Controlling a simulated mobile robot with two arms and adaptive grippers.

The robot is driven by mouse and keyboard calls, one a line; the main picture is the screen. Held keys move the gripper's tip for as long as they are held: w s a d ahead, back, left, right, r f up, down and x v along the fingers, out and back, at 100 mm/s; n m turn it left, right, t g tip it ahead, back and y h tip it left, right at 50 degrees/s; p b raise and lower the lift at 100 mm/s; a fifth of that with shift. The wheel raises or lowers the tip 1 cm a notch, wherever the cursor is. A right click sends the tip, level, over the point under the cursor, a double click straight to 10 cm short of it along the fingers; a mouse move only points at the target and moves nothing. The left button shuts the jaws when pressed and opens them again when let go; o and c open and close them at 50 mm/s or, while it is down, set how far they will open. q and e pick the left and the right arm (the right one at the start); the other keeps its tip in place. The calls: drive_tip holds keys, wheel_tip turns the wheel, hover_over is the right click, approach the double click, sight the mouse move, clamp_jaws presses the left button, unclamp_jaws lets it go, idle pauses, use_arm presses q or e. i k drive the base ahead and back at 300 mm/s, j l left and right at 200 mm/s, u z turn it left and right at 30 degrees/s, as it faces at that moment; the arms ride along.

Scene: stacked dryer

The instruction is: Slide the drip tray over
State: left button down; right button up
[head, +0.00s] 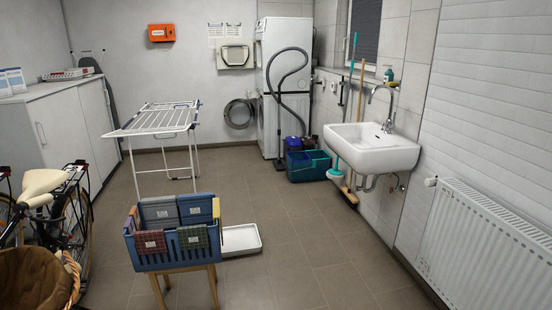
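A shallow white tray (241,239), which looks like the drip tray, lies flat on the tiled floor in the head view. Its left end is partly hidden behind a blue crate (172,258) on wooden legs. A white drying rack (155,121) stands farther back to the left, and the tray is not under it. Neither of my grippers shows in this view.
The crate holds folded cloths. Stacked machines (283,84) stand at the back, with a round door (239,113) open. Blue and green bins (308,165), a sink (371,148) and a radiator (490,240) line the right; a bicycle (45,186) stands left. Floor right of the tray is clear.

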sight(243, 240)
drive_tip(key=i, duration=1.95)
